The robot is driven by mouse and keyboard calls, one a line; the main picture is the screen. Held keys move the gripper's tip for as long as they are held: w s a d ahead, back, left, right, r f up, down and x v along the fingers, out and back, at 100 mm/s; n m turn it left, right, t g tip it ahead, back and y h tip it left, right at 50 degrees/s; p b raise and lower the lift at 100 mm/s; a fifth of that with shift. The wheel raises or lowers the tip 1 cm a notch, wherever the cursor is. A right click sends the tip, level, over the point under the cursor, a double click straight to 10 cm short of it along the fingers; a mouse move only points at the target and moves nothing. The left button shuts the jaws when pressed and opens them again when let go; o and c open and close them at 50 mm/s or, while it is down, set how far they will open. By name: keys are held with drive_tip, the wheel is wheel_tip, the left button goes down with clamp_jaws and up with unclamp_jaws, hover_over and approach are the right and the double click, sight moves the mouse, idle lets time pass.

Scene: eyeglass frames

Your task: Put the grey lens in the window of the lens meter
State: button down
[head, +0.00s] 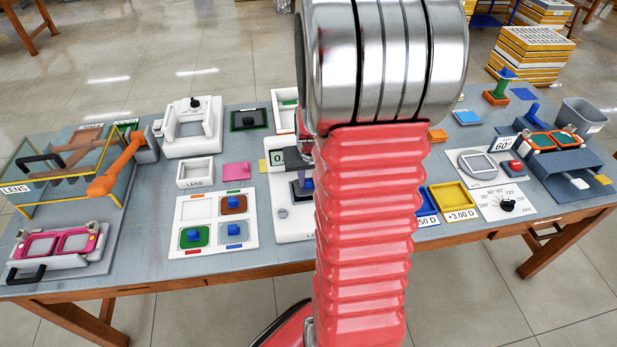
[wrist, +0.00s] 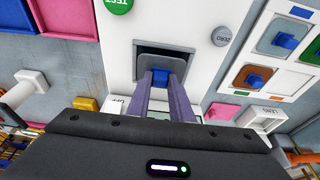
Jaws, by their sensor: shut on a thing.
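The lens meter is a white body with a dark square window (wrist: 145,52); in the head view its white base (head: 290,225) shows left of my arm. My gripper (wrist: 161,82) is over the window, its fingers shut on a blue knob (wrist: 160,75). The knob appears to belong to the grey lens (wrist: 160,57), of which a grey strip shows at the window. The fingers hide much of it, so I cannot tell whether it lies flat inside. In the head view my gripper (head: 303,186) is partly hidden by my arm.
A white tray (head: 214,222) left of the meter holds brown, green and light blue-grey lenses with blue knobs; its upper-left compartment is empty. A green TEST button (wrist: 117,6) and a ZERO button (wrist: 222,37) sit on the meter. A small LENS box (head: 196,183) stands behind the tray.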

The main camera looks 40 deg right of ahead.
drive_tip(key=shift+f, duration=0.9)
idle(0.4)
drive_tip(key=c, duration=1.5)
unclamp_jaws()
drive_tip(key=shift+v, duration=6.85)
drive_tip(key=s+a+r+n+t, duration=0.1)
drive_tip(key=s+a+r+n, duration=0.1)
drive_tip(key=a, duration=0.6)
drive_tip(key=s+a+r+n+t+y, duration=0.1)
drive_tip(key=a+r, duration=0.3)
drive_tip(key=a, duration=0.5)
drive_tip(key=s+a+r+n+t, duration=0.1)
drive_tip(key=s+a+r+n, duration=0.2)
drive_tip(key=a, duration=0.6)
drive_tip(key=shift+s+a+r+n+y, duration=0.3)
drive_tip(key=shift+s+n+y, duration=0.1)
drive_tip(key=shift+s, duration=0.1)
